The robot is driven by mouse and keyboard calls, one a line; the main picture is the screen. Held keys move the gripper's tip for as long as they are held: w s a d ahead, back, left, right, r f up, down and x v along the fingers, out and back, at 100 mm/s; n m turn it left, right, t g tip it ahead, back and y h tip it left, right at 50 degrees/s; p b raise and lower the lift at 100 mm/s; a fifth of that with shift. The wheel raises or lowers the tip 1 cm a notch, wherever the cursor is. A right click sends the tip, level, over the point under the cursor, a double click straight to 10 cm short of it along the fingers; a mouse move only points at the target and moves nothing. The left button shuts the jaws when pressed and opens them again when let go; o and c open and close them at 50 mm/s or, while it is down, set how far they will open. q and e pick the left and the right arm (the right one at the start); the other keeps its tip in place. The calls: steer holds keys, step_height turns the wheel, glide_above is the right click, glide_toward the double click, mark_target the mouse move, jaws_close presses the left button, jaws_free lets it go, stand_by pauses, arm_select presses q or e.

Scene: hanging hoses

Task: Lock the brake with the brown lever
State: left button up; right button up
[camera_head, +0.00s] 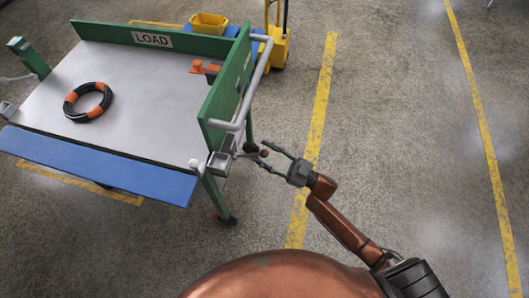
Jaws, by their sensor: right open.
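The brown lever's round knob (265,153) sits at the end of a short grey rod on the near right corner of a green-framed cart (215,95). My right gripper (264,155) comes in from the lower right with its two dark fingers apart. In the picture, the knob lies between the fingers near their tips; I cannot tell if they touch it. A grey bracket (219,161) is beside the rod on the cart's corner post. The brake itself cannot be made out clearly. My left gripper is not in view.
A black and orange coiled hose (70,99) lies on the cart's grey top. A grey push handle (262,75) runs along the cart's right side. A blue flap (95,165) is at its front. Yellow equipment (278,48) stands behind. The floor on the right is clear.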

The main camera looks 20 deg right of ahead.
steer(key=shift+a, duration=0.1)
steer(key=shift+c, duration=0.5)
jaws_close()
